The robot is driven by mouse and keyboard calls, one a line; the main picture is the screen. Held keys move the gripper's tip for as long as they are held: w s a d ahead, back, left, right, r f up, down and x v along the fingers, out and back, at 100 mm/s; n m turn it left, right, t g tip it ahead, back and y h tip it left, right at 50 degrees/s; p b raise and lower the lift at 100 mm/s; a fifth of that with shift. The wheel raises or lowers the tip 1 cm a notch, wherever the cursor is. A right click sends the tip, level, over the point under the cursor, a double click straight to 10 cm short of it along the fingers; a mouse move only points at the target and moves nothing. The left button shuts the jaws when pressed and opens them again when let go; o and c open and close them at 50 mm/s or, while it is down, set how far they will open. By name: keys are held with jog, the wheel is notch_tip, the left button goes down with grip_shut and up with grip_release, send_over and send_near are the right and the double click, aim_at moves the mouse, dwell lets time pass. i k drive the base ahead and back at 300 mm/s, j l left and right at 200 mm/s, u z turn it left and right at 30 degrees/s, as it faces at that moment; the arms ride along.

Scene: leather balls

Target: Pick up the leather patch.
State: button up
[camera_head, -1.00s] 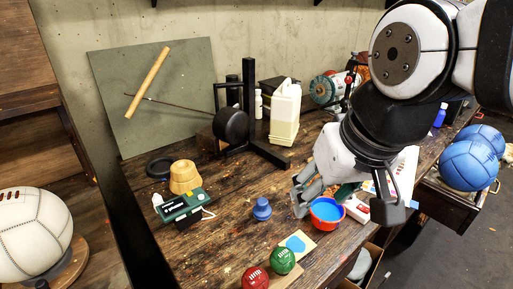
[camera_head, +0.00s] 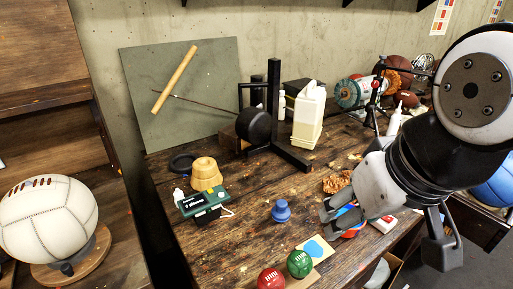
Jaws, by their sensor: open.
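A flat tan square with a blue round spot (camera_head: 318,248), which looks like the leather patch, lies near the front edge of the workbench (camera_head: 250,235). Its near side is partly covered by a green ball (camera_head: 300,264), with a red ball (camera_head: 271,279) to the left.
A blue knobbed object (camera_head: 281,211) stands left of the bowl. A green device (camera_head: 203,202), a tan stepped block (camera_head: 206,173), a black stand (camera_head: 274,110) and a cream jug (camera_head: 309,117) are farther back.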

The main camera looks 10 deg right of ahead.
aim_at(318, 248)
jog(key=k+l, duration=0.1)
jog(key=l, duration=0.15)
jog(key=l+z, duration=0.15)
jog(key=z, duration=0.3)
jog(key=l+z, duration=0.15)
jog(key=z, duration=0.3)
